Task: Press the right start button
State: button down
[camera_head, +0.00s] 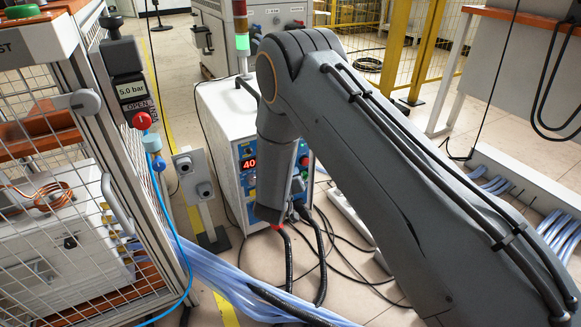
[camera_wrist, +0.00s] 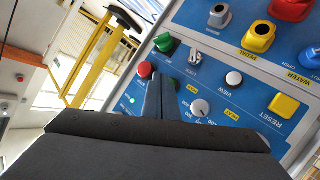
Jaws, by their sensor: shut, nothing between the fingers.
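In the wrist view my gripper (camera_wrist: 160,82) is shut and empty, its fingertips in front of a blue control panel (camera_wrist: 225,75). A green button (camera_wrist: 164,42) and a red button (camera_wrist: 146,70) show close beside the fingertips; I cannot tell whether they touch. No start label is readable. In the head view the heater cabinet (camera_head: 215,125) stands behind my arm, which covers much of its panel. A grey post box with two round dark buttons (camera_head: 192,172) stands left of the cabinet. My fingertips are hidden in the head view.
The wrist view also shows a yellow button (camera_wrist: 284,104), a white button (camera_wrist: 233,78) and a knob (camera_wrist: 200,107). Dark hoses (camera_head: 288,258) and blue tubes (camera_head: 235,285) run over the floor. A wire-mesh cage (camera_head: 55,225) stands at left.

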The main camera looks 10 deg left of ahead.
jog(key=shift+s+d, duration=0.15)
jog(key=shift+s, duration=0.05)
jog(key=shift+s+d+p, duration=0.7)
jog(key=shift+s+p, duration=0.2)
jog(key=shift+s, duration=0.15)
jog(key=shift+s+d+p, duration=0.7)
jog(key=shift+s+p, duration=0.15)
jog(key=shift+s, duration=0.2)
